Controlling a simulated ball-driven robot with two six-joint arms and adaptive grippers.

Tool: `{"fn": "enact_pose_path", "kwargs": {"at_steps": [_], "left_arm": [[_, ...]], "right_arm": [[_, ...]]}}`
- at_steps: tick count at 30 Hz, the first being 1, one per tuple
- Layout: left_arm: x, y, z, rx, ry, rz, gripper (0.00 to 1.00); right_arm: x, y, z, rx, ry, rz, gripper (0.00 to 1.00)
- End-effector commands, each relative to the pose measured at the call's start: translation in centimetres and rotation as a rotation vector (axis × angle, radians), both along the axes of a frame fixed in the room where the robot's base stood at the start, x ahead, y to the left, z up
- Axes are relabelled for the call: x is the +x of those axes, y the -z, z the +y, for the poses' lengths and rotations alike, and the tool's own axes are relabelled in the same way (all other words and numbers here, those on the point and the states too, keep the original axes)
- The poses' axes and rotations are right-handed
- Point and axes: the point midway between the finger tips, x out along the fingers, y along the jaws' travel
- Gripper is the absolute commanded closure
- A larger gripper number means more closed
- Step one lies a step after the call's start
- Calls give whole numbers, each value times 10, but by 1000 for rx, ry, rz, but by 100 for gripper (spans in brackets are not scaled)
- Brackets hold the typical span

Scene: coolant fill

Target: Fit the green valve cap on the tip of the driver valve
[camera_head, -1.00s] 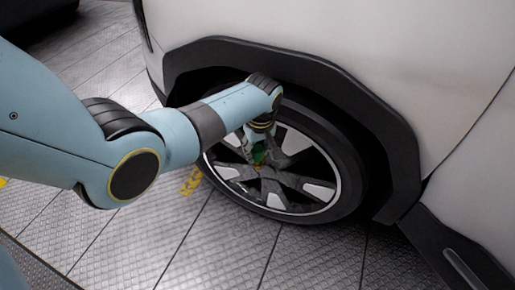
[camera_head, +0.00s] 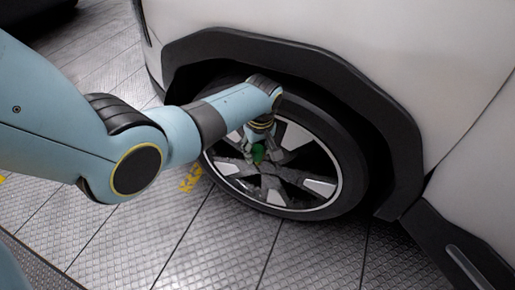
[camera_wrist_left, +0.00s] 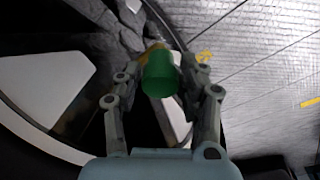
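The green valve cap (camera_head: 258,153) is in front of the wheel's spokes, near the middle of the rim. In the left wrist view the cap (camera_wrist_left: 160,76) is a green cylinder between the two fingers of my left gripper (camera_wrist_left: 166,70), which appears shut on it. The gripper (camera_head: 259,152) hangs down from my left wrist in the head view. A dull yellow piece (camera_wrist_left: 153,51) shows just beyond the cap. I cannot tell whether it is the driver valve or whether the cap touches it. My right gripper is not in view.
The wheel's black tyre (camera_head: 344,160) and rim surround the gripper. The dark wheel arch (camera_head: 385,120) and white car body (camera_head: 390,50) rise above and right. The patterned floor (camera_head: 215,250) is clear, with a yellow marking (camera_head: 190,179) left of the wheel.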

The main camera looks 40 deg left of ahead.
Motion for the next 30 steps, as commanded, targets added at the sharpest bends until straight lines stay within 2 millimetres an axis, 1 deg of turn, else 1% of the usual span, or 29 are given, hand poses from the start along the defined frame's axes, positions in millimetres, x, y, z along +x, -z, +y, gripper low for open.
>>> {"fn": "enact_pose_path", "kwargs": {"at_steps": [1,3,9,11,15,17,20,27,30], "left_arm": [[0,-1,0,0,0,0,51],[0,-1,0,-1,0,-1,42],[0,-1,0,0,0,0,42],[0,-1,0,-1,0,-1,42],[0,-8,-1,1,0,-3,42],[0,-15,-2,0,1,-4,42],[-2,-32,-4,0,1,-5,42],[-6,-84,-11,-1,1,-5,42],[-8,-101,-13,-1,0,-3,42]], "right_arm": [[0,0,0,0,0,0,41],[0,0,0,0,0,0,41],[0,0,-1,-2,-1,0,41],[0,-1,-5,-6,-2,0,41],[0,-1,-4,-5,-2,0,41],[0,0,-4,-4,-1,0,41],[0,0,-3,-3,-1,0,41],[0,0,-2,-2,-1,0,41],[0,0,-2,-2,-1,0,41]]}}
